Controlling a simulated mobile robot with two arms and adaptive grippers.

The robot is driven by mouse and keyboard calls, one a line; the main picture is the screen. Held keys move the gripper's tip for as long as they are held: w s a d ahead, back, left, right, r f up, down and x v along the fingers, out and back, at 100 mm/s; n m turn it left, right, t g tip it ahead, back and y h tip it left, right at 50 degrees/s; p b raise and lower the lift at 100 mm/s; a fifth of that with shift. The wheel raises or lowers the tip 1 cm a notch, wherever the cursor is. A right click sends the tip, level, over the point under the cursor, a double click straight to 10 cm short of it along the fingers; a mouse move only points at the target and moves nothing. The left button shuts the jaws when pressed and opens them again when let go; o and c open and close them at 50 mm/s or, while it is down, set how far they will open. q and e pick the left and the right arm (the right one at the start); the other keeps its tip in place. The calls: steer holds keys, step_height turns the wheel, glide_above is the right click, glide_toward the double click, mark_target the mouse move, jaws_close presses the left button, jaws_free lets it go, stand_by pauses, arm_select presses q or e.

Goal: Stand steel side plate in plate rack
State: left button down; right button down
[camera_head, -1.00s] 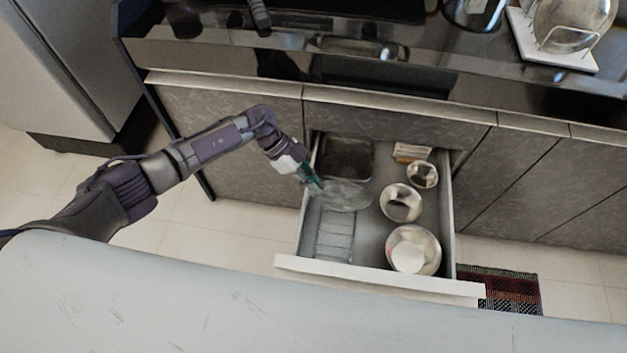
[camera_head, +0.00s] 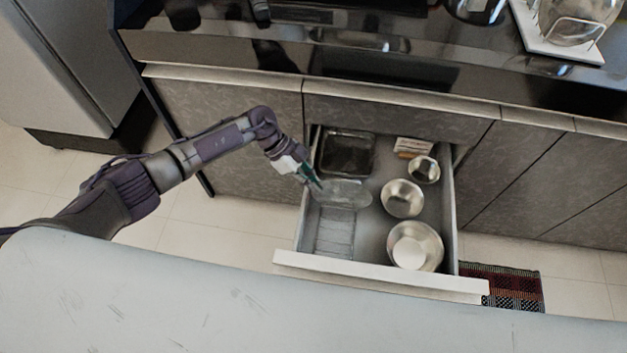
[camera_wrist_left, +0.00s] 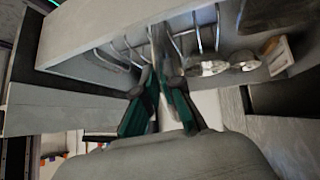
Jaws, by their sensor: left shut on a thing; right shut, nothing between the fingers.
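The steel side plate (camera_head: 346,195) looks shiny and half see-through in the head view, over the left part of the open drawer. My left gripper (camera_head: 317,186) is shut on its left edge. In the left wrist view the fingers (camera_wrist_left: 160,85) pinch the plate (camera_wrist_left: 163,42), seen nearly edge-on between rack wires. The plate rack (camera_head: 334,234) lies in the drawer's front left, just in front of the plate; its wires (camera_wrist_left: 120,50) show in the wrist view. I cannot tell whether plate and rack touch. My right gripper is not in view.
The drawer front (camera_head: 380,276) closes off the near side. A dark square pan (camera_head: 346,152) is behind the plate. Steel bowls (camera_head: 401,198) and a small box (camera_head: 413,147) fill the right side. The counter (camera_head: 480,90) overhangs behind.

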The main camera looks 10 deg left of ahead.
arm_select(q)
steer(key=shift+f+b, duration=0.55)
steer(key=shift+f, duration=0.3)
steer(key=c, duration=1.2)
jaws_free()
steer(key=shift+c, duration=0.2)
steer(key=v, duration=1.2)
